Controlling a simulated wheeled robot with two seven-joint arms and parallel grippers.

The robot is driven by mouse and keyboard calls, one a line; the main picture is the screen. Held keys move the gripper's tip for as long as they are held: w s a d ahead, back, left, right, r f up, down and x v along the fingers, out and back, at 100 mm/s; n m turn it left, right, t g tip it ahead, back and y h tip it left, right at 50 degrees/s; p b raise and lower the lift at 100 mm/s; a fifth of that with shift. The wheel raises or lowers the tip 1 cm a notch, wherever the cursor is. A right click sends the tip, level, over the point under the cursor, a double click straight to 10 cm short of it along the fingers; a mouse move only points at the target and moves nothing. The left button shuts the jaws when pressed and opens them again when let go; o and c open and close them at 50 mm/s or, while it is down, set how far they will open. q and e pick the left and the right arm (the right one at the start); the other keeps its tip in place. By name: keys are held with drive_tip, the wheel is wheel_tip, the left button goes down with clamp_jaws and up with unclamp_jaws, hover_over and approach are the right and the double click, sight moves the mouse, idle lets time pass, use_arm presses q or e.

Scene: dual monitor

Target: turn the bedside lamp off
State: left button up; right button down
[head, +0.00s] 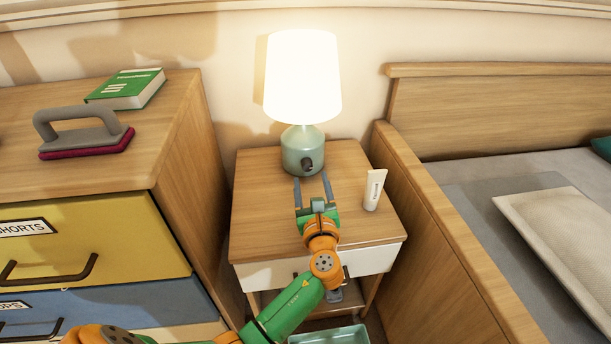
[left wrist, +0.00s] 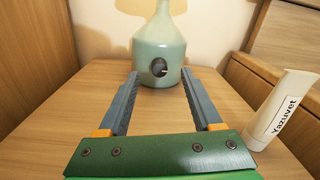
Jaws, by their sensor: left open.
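The bedside lamp (head: 303,90) stands upright at the back of the nightstand, its white shade glowing brightly. Its pale green base (head: 301,150) carries a dark round knob (head: 308,164) on the front; the knob also shows in the left wrist view (left wrist: 159,68). My left gripper (head: 312,180) is open and empty above the nightstand top, in front of the lamp base. Its two grey fingers (left wrist: 158,78) point toward the base, with the knob lined up between them. The fingertips look short of the knob, with no clear contact. My right gripper is not in view.
A white tube (head: 374,189) stands on the nightstand (head: 262,215), right of my left gripper. A dresser (head: 180,150) with a book (head: 128,88) and a grey-handled brush (head: 85,135) is on the left. A bed (head: 480,120) is on the right. A green tray (head: 330,335) lies low in front.

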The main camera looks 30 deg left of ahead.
sight(308, 168)
use_arm(q)
drive_tip(key=shift+w+a+f+b, duration=0.1)
drive_tip(key=shift+w+f+b, duration=0.1)
drive_tip(key=shift+f+b, duration=0.7)
drive_tip(key=x, duration=0.3)
drive_tip(key=b+x, duration=0.1)
drive_tip(key=x, duration=0.2)
drive_tip(key=shift+w+a+f+b, duration=0.2)
drive_tip(key=shift+w+b, duration=0.1)
drive_tip(key=shift+w+a+r, duration=0.1)
drive_tip(key=shift+w, duration=0.05)
clamp_jaws()
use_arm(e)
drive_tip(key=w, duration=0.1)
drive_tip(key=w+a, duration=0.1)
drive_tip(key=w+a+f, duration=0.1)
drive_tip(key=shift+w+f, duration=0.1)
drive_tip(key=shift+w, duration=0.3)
